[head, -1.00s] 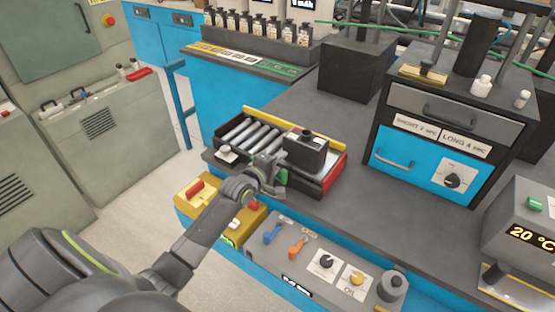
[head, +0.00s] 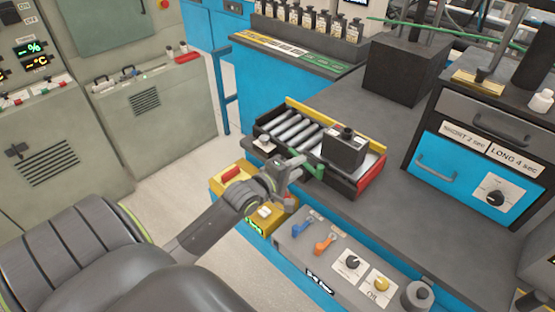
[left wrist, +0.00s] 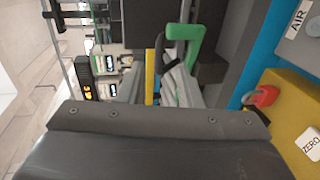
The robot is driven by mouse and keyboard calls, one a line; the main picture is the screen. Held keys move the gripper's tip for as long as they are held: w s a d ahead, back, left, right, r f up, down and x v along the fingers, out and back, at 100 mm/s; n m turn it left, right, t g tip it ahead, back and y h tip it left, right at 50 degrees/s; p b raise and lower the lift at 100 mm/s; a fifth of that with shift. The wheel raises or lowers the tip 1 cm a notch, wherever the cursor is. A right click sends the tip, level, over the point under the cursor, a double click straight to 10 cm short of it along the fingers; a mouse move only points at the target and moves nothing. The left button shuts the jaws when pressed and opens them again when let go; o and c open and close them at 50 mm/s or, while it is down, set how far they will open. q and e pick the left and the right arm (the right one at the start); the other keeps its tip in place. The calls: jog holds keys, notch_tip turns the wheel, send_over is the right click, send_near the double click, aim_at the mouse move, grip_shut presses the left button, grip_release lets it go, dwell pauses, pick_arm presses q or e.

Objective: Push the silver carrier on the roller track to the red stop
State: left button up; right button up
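The roller track (head: 290,103) lies on the bench, with bare silver rollers at its left and a red stop (head: 371,174) at its right end. A dark block (head: 344,151) with a black knob sits on the right part of the track, close to the stop. A pale silver surface, perhaps the carrier (head: 374,160), shows beside it; most is hidden. My left gripper (head: 293,172) is at the track's front side, left of the block and apart from it. A green bracket (head: 309,162) is beside it, also in the left wrist view (left wrist: 188,42). Its fingers are unclear.
A dark box (head: 405,68) stands behind the track. A blue-fronted cabinet (head: 470,178) stands at right. Bench between is clear.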

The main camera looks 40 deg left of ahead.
pick_arm(q)
jog(key=v, duration=0.7)
jog(key=shift+s, duration=0.3)
